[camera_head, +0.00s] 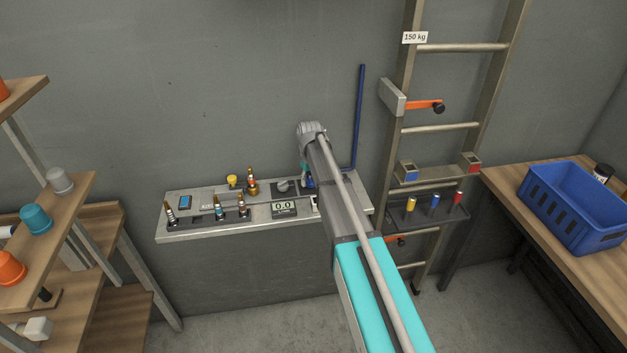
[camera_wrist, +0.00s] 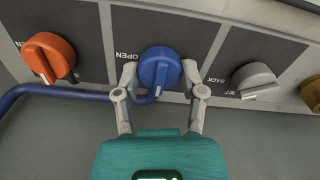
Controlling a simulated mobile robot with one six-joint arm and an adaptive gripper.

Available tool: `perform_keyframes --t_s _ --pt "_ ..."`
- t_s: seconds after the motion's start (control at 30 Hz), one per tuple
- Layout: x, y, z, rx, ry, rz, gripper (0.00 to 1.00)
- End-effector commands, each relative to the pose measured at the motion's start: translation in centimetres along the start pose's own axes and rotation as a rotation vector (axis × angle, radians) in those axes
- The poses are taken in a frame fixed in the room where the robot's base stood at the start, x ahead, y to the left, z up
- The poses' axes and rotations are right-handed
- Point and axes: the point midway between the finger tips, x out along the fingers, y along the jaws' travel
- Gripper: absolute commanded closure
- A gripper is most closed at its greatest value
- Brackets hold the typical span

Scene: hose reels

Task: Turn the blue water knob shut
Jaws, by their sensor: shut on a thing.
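The blue water knob (camera_wrist: 160,66) sits on a dark panel in the wrist view, with the word OPEN printed to its left. My gripper (camera_wrist: 160,78) reaches it from below in that view, one finger on each side, and is shut on the knob. A pale mark shows on the knob's lower edge.
An orange knob (camera_wrist: 48,55) stands to the left and a grey knob (camera_wrist: 254,80) to the right. A blue pipe (camera_wrist: 60,90) runs below the panel. In the head view, a ladder (camera_head: 405,60) and a blue crate (camera_head: 570,225) are to the right, wooden shelves (camera_head: 75,190) to the left.

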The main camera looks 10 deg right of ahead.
Motion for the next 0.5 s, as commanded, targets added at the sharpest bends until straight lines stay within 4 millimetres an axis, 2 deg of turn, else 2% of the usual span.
perform_keyframes --t_s 0.1,0.13,0.27,0.3,0.5 --pt "0.03 -0.12 0.38 0.000 -0.008 -0.003 0.94" --pt "0.03 -0.12 0.38 0.000 -0.008 -0.003 0.41" --pt "0.02 -0.06 0.30 0.001 -0.006 -0.002 0.17" --pt "0.02 -0.04 0.26 0.001 -0.005 -0.002 0.13" --pt "0.01 0.04 0.15 0.002 -0.004 0.000 0.13"
